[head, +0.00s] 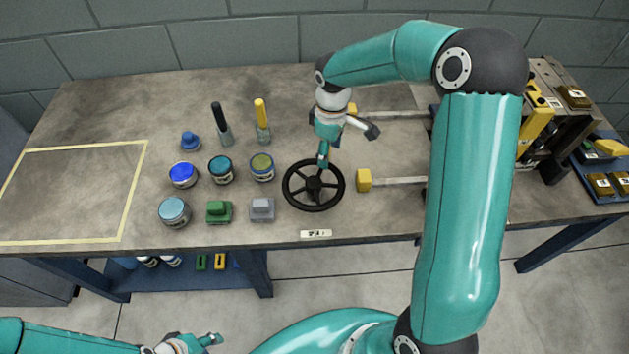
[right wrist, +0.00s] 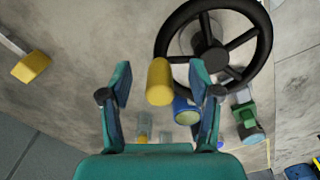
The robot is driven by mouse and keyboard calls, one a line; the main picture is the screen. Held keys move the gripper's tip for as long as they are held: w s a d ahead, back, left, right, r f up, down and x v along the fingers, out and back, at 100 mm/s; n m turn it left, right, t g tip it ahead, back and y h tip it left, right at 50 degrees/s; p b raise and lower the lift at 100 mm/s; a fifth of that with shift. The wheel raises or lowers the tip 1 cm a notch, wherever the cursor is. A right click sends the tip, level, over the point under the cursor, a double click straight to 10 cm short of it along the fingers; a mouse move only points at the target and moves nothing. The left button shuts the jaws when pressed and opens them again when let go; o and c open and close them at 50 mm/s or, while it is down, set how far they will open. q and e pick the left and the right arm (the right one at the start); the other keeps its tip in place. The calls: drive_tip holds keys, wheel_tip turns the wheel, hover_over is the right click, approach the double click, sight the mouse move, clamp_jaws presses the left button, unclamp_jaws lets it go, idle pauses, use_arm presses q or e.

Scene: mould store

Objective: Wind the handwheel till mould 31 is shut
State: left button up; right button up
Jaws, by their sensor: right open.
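The black spoked handwheel (head: 314,185) lies near the table's front edge; it also shows in the right wrist view (right wrist: 212,50). My right gripper (head: 323,158) is over its far rim. In the right wrist view its fingers (right wrist: 160,75) are open, with a yellow cylindrical knob (right wrist: 160,82) between them at the wheel's rim. I see no finger touching the knob. The mould (head: 535,125) at the right of the table is partly hidden by my right arm, so its gap cannot be judged. My left gripper (head: 208,341) is low at the bottom edge, apart from the table.
Jars (head: 174,211), a green block (head: 219,211), a grey block (head: 262,208) and upright handled tools (head: 222,125) stand left of the wheel. Yellow-ended rods (head: 364,180) lie to its right. A blue tray (head: 612,197) is at the far right. The taped area (head: 75,190) is empty.

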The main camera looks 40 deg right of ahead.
drive_tip(key=shift+r+p, duration=2.6)
drive_tip(key=shift+r, duration=1.3)
drive_tip(key=shift+f, duration=0.1)
